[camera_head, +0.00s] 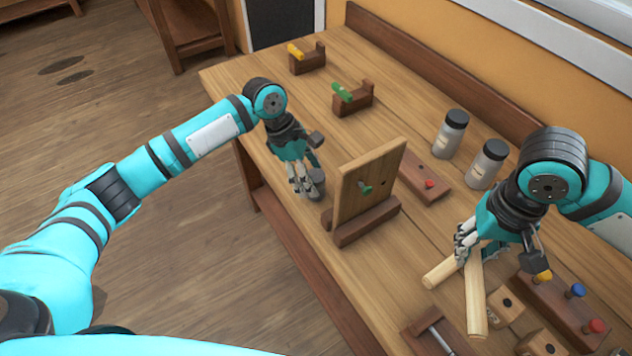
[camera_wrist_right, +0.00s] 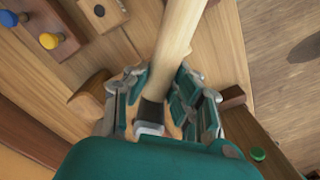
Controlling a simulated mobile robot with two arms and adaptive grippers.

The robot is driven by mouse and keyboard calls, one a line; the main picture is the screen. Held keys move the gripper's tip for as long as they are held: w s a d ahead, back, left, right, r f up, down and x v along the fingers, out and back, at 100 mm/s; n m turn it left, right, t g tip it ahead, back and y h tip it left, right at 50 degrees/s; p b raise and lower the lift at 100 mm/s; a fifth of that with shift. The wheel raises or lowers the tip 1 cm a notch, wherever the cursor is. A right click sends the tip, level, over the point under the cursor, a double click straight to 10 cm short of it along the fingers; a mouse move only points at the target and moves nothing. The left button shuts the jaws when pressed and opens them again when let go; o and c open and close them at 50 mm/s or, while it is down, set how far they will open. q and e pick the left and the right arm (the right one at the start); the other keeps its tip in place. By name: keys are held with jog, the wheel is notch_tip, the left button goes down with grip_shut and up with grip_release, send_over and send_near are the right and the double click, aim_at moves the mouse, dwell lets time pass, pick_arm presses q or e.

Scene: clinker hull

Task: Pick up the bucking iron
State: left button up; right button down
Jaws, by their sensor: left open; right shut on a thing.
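A small grey cylindrical block (camera_head: 317,180), which looks like the bucking iron, stands near the table's left edge, beside the upright board. My left gripper (camera_head: 305,188) is open, pointing down right at the block and partly overlapping it. I cannot tell whether they touch. My right gripper (camera_head: 470,248) is shut on a pale wooden handle (camera_head: 476,300). In the right wrist view the handle (camera_wrist_right: 180,45) runs up from between the fingers (camera_wrist_right: 165,105). Another pale wooden length (camera_head: 441,272) shows beside it; I cannot tell whether the two are joined.
An upright wooden board (camera_head: 370,185) with a green peg stands just right of my left gripper. Two jars (camera_head: 451,135) stand behind. A rack with coloured knobs (camera_head: 565,305) and a hammer-like tool (camera_head: 438,338) lie at front right. Two small holders (camera_head: 308,62) sit at the far end.

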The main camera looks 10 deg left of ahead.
pick_arm(q)
jog(key=shift+x, duration=1.1)
jog(key=shift+w+d+f, duration=0.15)
jog(key=shift+d+f, duration=0.1)
jog(key=shift+f, duration=0.35)
grip_shut()
jog(key=shift+r, duration=0.15)
